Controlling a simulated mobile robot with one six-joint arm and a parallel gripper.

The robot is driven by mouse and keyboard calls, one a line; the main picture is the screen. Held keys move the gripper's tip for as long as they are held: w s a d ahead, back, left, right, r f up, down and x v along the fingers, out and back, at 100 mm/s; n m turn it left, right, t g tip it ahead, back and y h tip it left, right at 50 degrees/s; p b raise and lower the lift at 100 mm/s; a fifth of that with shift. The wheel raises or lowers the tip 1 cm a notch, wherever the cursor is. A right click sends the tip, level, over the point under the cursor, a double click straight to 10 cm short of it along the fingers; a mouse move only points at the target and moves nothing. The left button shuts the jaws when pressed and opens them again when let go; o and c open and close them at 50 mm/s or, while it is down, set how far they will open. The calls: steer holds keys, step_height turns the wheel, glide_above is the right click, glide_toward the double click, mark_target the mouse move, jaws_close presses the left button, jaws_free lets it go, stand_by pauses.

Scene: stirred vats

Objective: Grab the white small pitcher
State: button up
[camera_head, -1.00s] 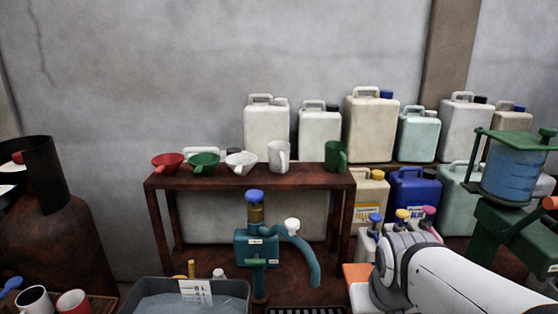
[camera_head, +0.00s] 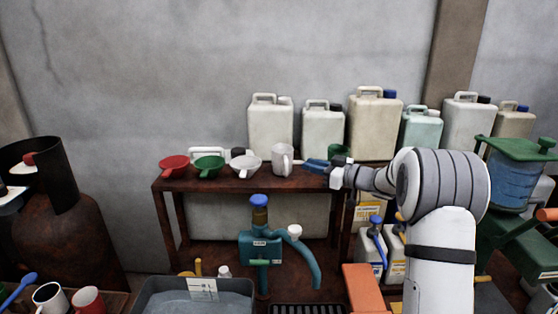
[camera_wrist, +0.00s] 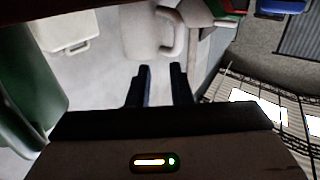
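The white small pitcher (camera_head: 281,161) stands upright on the brown shelf (camera_head: 250,184), between the white funnel (camera_head: 245,164) and the green pitcher (camera_head: 339,153). My gripper (camera_head: 308,165) is just right of the white pitcher, reaching in past the front of the green one, which it partly hides. In the wrist view, the white pitcher (camera_wrist: 142,35) and its handle lie just beyond my gripper (camera_wrist: 163,70). The two dark blue fingers are apart with nothing between them. The green pitcher (camera_wrist: 35,85) is close on the left there.
A red funnel (camera_head: 174,165) and a green funnel (camera_head: 209,166) stand farther left on the shelf. Several large canisters (camera_head: 376,125) stand behind. A teal pump (camera_head: 261,246) stands below the shelf's front. Open space lies above the shelf.

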mark_target(287, 175)
steer(key=shift+s+a+f+n+g+y, duration=0.25)
steer(key=shift+s+f+n+g+y, duration=0.15)
steer(key=shift+f+n+g+y, duration=0.4)
steer(key=shift+a+r+g, duration=0.1)
steer(key=shift+a+g, duration=0.15)
steer(key=shift+g, duration=0.15)
steer(key=p+x, duration=0.2)
steer(key=x, duration=0.5)
steer(key=shift+a+f+p, duration=0.2)
steer(key=shift+a+p, duration=0.05)
steer(key=shift+p, duration=0.1)
steer(key=shift+c, duration=0.5)
jaws_close()
